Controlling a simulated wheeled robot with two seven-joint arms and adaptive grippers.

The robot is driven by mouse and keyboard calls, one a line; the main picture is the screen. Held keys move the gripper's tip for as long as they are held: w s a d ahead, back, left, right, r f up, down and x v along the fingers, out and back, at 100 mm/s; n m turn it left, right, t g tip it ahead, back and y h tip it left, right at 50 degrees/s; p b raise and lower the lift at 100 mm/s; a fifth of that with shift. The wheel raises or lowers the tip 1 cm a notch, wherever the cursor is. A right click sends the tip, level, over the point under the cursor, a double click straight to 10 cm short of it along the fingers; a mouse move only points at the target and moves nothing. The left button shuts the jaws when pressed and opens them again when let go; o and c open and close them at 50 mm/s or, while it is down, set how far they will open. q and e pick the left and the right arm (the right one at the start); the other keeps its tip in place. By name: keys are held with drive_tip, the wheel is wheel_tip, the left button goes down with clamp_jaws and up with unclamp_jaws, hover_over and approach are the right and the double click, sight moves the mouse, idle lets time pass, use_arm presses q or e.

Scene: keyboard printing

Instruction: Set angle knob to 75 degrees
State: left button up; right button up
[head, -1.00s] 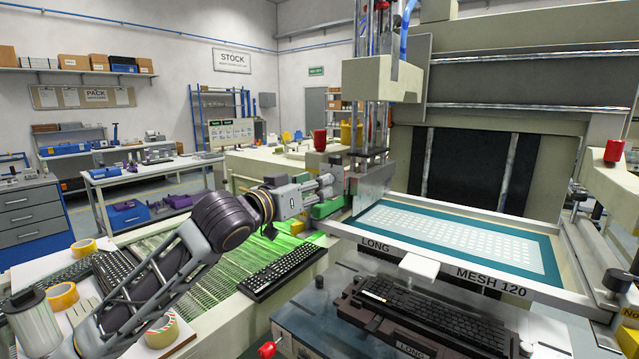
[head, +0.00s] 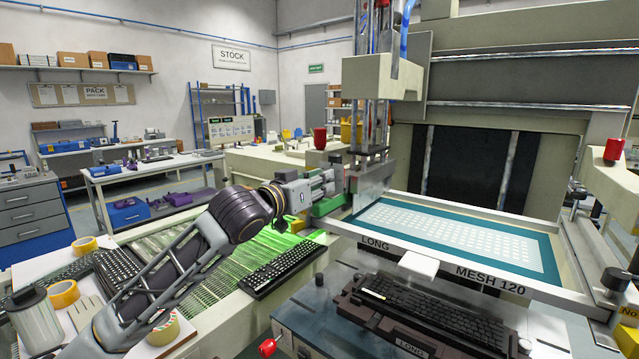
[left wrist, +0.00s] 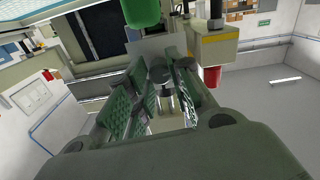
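My left gripper (head: 338,181) reaches from the left to the press's print head, beside its upright metal plate and a green part (head: 326,206). In the left wrist view the gripper's green-padded fingers (left wrist: 164,92) stand apart. A small dark round knob on a bright shaft (left wrist: 160,76) shows between them, possibly the angle knob. I cannot tell whether the pads touch it. No angle scale or reading is legible. In the head view the gripper hides the knob. My right gripper is not in view.
The screen frame (head: 450,238) marked MESH 120 lies right of the gripper. Below it a dark keyboard (head: 430,308) sits in a fixture. Another keyboard (head: 283,270) lies on the green-lit mesh belt. A red cap (head: 320,138) stands behind the gripper.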

use_arm(q)
clamp_jaws()
